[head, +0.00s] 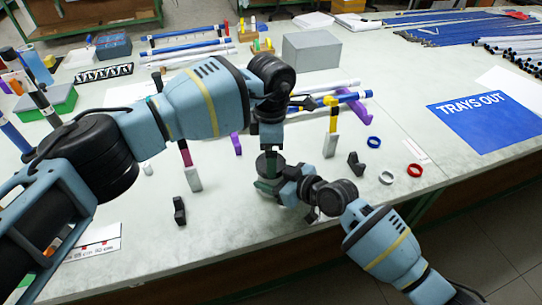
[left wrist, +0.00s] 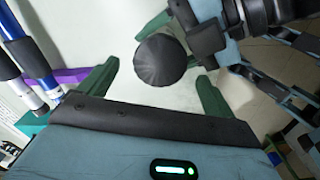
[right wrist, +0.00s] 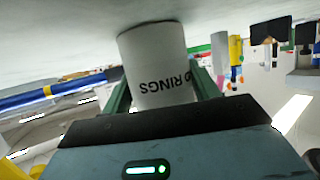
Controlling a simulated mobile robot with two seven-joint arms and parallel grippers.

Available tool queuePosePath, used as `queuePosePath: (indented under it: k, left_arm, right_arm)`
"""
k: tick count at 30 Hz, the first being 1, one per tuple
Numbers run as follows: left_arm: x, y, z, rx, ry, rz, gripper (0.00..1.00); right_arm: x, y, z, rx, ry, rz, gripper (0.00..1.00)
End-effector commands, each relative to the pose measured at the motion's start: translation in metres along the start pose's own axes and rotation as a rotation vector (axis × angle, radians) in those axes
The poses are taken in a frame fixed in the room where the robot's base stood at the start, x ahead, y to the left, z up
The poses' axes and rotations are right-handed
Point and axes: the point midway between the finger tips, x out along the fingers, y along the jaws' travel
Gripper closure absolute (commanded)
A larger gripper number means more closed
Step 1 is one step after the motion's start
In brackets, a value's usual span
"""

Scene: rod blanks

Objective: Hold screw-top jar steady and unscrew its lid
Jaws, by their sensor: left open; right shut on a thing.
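The screw-top jar is a white cylinder (right wrist: 155,62) with the word RINGS on it in the right wrist view. My right gripper (right wrist: 161,88) is shut around its body, one green finger on each side. The jar's dark round lid (left wrist: 160,60) shows from above in the left wrist view. My left gripper (left wrist: 158,74) is open above it, with the lid between its spread fingers and gaps visible on both sides. In the head view both grippers meet around the jar near the bench middle, and they hide most of it.
A grey block (head: 312,50) stands behind the arms. Blue (head: 374,142), grey (head: 386,178) and red (head: 414,170) rings lie to the right, near a small black block (head: 356,164). A blue TRAYS OUT sheet (head: 487,120) lies further right. Rods on purple supports stand behind the jar.

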Motion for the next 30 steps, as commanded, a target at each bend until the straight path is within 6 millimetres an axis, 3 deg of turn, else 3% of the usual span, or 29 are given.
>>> queuePosePath:
  k: [3,14,30]
  left_arm:
    - [-0.012,0.000,0.000,0.001,-0.001,0.000,0.10]
    - [-0.018,0.000,0.000,0.086,0.000,0.000,0.12]
    - [-0.045,0.000,0.000,0.795,0.000,0.000,0.12]
  right_arm:
    - [0.000,0.000,0.000,0.000,0.000,0.000,1.00]
    - [0.000,0.000,0.000,0.000,0.000,0.000,1.00]
    - [0.000,0.000,0.000,0.000,0.000,0.000,1.00]
